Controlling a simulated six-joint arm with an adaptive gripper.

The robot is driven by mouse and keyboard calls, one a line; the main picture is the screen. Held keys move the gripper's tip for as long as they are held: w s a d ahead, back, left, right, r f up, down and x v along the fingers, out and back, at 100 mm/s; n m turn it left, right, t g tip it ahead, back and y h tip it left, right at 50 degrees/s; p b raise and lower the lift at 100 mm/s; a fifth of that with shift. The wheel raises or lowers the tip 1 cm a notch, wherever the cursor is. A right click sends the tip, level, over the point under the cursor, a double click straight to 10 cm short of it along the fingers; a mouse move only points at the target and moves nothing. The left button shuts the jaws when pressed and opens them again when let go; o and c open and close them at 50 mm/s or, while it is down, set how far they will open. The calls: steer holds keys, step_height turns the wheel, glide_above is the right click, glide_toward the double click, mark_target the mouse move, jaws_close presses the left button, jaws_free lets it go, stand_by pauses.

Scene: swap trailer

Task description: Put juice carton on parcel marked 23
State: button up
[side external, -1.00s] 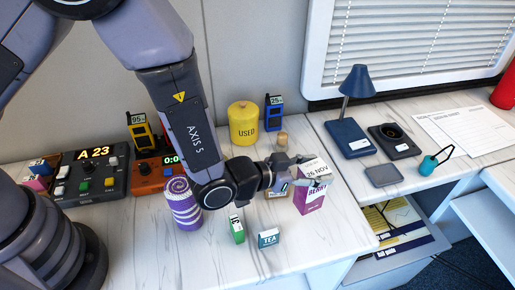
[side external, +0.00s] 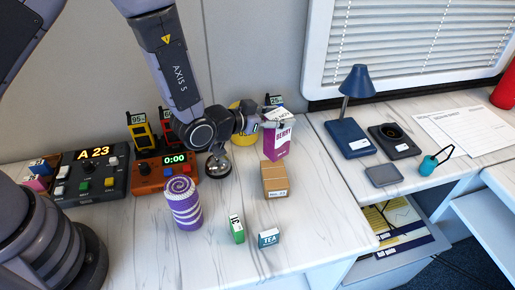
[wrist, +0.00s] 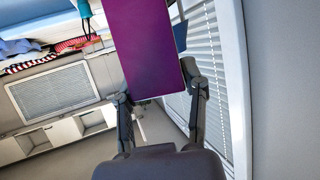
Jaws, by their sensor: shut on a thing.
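The juice carton (side external: 276,144) is a purple and white box marked BERRY, upright in the side view. My gripper (side external: 268,124) is shut on its upper part from the left. In the wrist view the carton's purple face (wrist: 152,50) sits between my two fingers (wrist: 160,88). A brown cardboard parcel (side external: 274,182) with a white label lies on the table; the label's number is too small to read surely. The carton appears just behind and above the parcel in the picture, apart from it; its exact height is unclear.
A purple striped jar (side external: 183,204), a green box (side external: 237,229) and a TEA box (side external: 268,238) stand in front. A yellow canister (side external: 243,138) is partly hidden behind my gripper. The table right of the parcel is clear.

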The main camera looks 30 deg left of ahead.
mark_target(268, 142)
steer(key=shift+f, duration=3.2)
steer(key=shift+f, duration=0.15)
steer(key=o, duration=1.2)
